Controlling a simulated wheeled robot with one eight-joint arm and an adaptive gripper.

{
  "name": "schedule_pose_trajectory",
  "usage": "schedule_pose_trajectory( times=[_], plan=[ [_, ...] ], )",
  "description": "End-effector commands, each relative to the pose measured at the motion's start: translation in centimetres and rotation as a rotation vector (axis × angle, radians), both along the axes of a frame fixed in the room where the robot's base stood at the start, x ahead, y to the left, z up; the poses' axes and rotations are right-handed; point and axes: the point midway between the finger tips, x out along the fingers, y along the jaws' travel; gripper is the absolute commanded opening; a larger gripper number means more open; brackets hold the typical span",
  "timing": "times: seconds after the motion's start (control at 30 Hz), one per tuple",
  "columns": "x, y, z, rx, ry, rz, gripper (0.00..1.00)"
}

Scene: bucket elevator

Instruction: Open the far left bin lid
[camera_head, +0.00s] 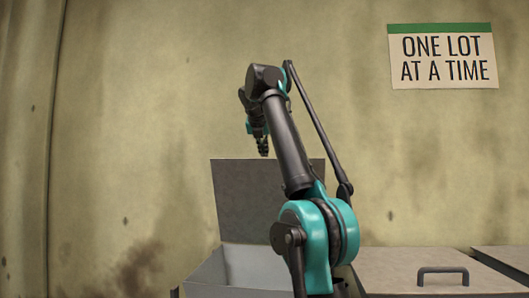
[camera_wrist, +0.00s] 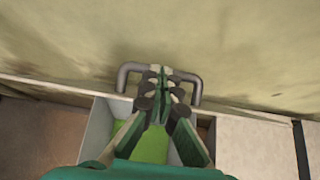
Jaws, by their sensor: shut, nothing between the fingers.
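The leftmost bin in the head view has a pale grey open box (camera_head: 240,268). Its flat grey lid (camera_head: 232,200) stands upright at the back, raised well clear of the box. In the wrist view a dark bar handle (camera_wrist: 125,76) crosses behind my fingers, and the open box (camera_wrist: 97,130) shows below with green inside. My gripper (camera_head: 263,148) is shut and empty, just above the raised lid's top edge. In the wrist view my gripper (camera_wrist: 162,78) overlaps the handle; I cannot tell whether they touch.
To the right is a closed grey lid (camera_head: 400,262) with a dark handle (camera_head: 443,271), and another closed lid (camera_head: 510,258) beyond it. A brown surface (camera_wrist: 40,140) lies left of the open box. The stained wall (camera_head: 130,120) is close behind, with a sign (camera_head: 442,57).

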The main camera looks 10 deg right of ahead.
Motion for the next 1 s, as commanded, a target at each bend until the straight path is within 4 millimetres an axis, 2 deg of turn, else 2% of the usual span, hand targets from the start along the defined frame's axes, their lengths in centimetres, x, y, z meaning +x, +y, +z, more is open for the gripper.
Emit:
schedule_pose_trajectory(
  times=[0.53, 0.7, 1.0],
  plan=[
    [-7.4, 2.5, 0.0, -0.001, 0.002, 0.003, 0.00],
    [-8.4, 2.8, 0.0, -0.001, 0.000, 0.001, 0.00],
    [-8.5, 2.9, 0.0, -0.001, 0.000, 0.001, 0.00]
  ],
)
